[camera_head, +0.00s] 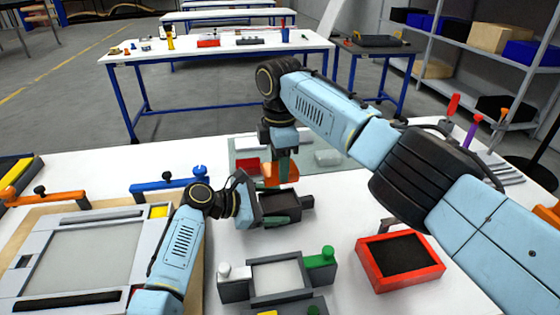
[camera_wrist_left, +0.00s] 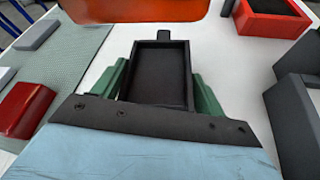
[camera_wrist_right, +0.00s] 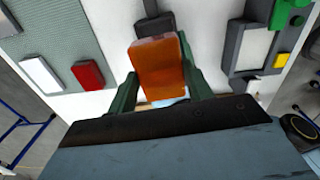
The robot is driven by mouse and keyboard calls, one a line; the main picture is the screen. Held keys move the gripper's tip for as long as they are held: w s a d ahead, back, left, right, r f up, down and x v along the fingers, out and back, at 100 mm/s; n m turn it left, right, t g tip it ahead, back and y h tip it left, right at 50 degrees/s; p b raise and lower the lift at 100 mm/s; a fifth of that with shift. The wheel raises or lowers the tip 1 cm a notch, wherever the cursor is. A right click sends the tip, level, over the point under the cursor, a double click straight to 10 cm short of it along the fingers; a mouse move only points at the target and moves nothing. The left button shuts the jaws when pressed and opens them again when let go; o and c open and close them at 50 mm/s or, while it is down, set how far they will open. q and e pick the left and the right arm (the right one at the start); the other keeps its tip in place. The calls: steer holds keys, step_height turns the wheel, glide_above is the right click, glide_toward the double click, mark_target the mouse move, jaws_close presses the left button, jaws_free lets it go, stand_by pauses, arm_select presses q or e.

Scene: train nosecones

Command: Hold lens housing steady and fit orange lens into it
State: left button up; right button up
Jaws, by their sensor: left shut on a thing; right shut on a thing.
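The lens housing (camera_head: 282,202), an open black tray-like box with a tab at one end, is held low over or on the white table. My left gripper (camera_wrist_left: 160,85) is shut on its two sides with green fingers, and its inside looks empty. The orange lens (camera_head: 283,174), a flat rounded block, is apart from the housing, just beyond it in the head view. My right gripper (camera_wrist_right: 160,88) is shut on the lens, pointing down. The lens hides part of the housing (camera_wrist_right: 155,24) in the right wrist view. The lens (camera_wrist_left: 140,9) crosses the top of the left wrist view.
A red block (camera_head: 247,166) and a pale grey block (camera_head: 328,157) lie on a grey-green mat (camera_head: 240,149) behind. A fixture (camera_head: 234,290) with white and green knobs stands in front. A red tray (camera_head: 432,279) with a black inside stands to the right.

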steer(key=shift+f, duration=2.95)
steer(key=shift+f, duration=1)
steer(key=shift+r, duration=0.15)
steer(key=shift+r, duration=0.5)
steer(key=shift+f, duration=0.6)
stand_by(1.0)
steer(key=o, duration=1.2)
steer(key=shift+f, duration=0.1)
steer(key=shift+o, duration=0.2)
steer(key=shift+w, duration=0.1)
steer(key=r, duration=1.2)
steer(key=shift+s+r, duration=0.15)
steer(key=shift+s, duration=0.1)
